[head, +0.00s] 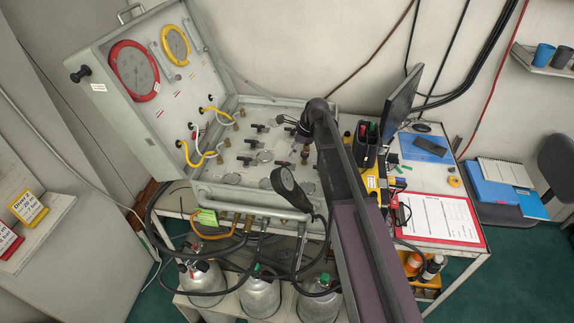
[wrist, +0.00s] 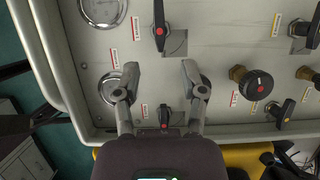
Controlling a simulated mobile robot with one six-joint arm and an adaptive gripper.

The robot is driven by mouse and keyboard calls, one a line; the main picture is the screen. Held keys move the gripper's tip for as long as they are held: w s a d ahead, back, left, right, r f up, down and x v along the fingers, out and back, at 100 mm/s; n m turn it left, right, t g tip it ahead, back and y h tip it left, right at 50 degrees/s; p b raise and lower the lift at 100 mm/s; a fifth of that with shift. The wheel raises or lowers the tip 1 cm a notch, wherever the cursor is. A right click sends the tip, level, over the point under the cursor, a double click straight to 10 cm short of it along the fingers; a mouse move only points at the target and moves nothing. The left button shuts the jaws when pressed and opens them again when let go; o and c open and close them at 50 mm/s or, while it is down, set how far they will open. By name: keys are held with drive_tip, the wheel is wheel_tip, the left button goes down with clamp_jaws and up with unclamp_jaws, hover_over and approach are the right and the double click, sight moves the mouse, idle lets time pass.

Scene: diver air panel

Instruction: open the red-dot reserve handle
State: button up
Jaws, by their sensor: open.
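In the wrist view my gripper (wrist: 160,70) is open and empty, its two fingers spread over the grey panel (wrist: 215,45). A small black handle with a red dot (wrist: 165,116) shows low between the fingers, close to the wrist. A longer black handle with a red dot (wrist: 160,28) stands beyond the fingertips, lying along the picture's vertical. In the head view my arm hides the gripper and part of the panel.
A round gauge (wrist: 110,88) is beside the left finger. Another black handle (wrist: 284,110) is at the right.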

sight(287, 163)
drive_tip(key=shift+b+x, duration=2.6)
drive_tip(key=shift+x, duration=0.55)
clamp_jaws()
